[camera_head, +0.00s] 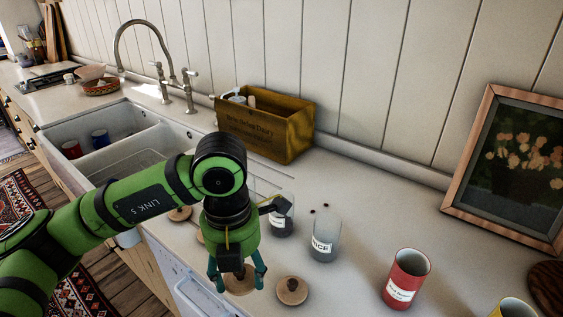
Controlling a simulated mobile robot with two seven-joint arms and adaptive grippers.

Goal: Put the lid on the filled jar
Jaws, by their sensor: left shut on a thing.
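My left gripper (238,275) points down over the near counter. It is shut on a round wooden lid (238,285) between its fingertips; whether the lid is clear of the counter, I cannot tell. A glass jar labelled RICE (325,242) stands open to the right of the gripper. Another glass jar (283,222) with a white label and dark contents stands behind, partly hidden by my wrist. A wooden lid with a dark knob (292,290) lies on the counter just right of the gripper. Another wooden lid (180,213) lies to the left. My right gripper is not in view.
A red canister (406,280) stands at right, with a yellow one (513,307) at the lower right edge. A wooden crate (268,125) stands against the wall beside the sink (115,140). A framed picture (515,165) leans at right. The counter behind the red canister is clear.

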